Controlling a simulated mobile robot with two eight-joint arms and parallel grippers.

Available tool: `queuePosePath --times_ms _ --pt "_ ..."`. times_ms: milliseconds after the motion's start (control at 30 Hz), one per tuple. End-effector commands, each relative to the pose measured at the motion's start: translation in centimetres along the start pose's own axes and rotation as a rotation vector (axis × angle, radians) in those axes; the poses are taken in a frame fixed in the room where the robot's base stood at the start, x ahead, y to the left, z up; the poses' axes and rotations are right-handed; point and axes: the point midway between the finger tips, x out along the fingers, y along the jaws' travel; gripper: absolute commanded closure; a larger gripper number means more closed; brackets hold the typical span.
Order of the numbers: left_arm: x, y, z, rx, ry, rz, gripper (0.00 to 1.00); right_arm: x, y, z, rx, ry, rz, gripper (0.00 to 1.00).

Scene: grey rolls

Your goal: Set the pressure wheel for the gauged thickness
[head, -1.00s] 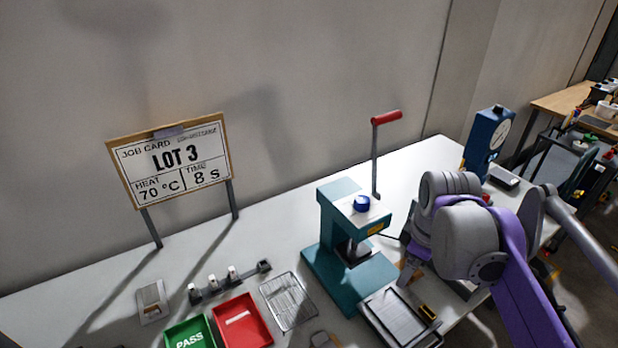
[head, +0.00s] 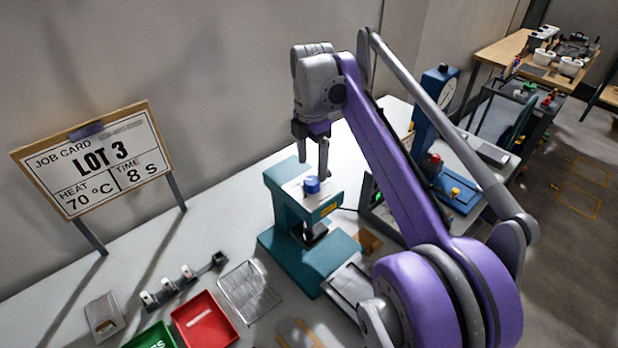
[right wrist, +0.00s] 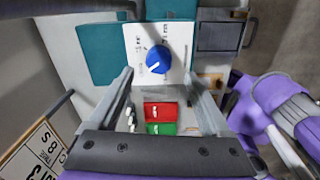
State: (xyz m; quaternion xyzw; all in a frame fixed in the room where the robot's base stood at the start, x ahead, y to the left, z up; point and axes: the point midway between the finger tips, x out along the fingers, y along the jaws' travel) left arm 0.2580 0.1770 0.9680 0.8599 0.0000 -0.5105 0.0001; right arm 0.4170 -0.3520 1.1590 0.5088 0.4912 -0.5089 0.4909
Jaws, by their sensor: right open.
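The blue pressure wheel (head: 312,185) sits on the white top plate of the teal press (head: 322,258). In the right wrist view the wheel (right wrist: 158,60) shows a white pointer mark, and its dial plate (right wrist: 170,37) has markings too small to read. My right gripper (head: 312,166) is open just above the wheel, fingers pointing down. In the right wrist view its fingers (right wrist: 158,82) stand either side of the wheel's line, apart from it. The blue gauge (head: 436,100) with a round dial stands behind my right arm; its reading is illegible. My left gripper is not in view.
A job card (head: 97,160) reads LOT 3, 70 °C, 8 s. A red tray (head: 205,322), green tray (head: 150,338) and wire rack (head: 249,292) lie left of the press. My right arm covers the table right of the press.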

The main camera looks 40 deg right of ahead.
Motion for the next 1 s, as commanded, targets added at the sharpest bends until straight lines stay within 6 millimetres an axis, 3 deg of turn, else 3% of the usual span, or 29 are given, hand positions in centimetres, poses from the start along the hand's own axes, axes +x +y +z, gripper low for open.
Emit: queuePosePath --times_ms 100,300,667,1000 --pt "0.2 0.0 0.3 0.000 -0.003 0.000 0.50 2.3 0.0 0.0 0.000 0.000 0.000 0.18" --pt "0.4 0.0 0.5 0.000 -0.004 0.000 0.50 4.6 0.0 0.0 0.000 0.000 0.001 0.18" --pt "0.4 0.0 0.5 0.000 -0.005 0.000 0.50 5.1 0.0 0.0 0.001 0.000 0.001 0.18" --pt "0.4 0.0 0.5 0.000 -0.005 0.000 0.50 5.1 0.0 0.0 0.001 0.000 0.001 0.76"
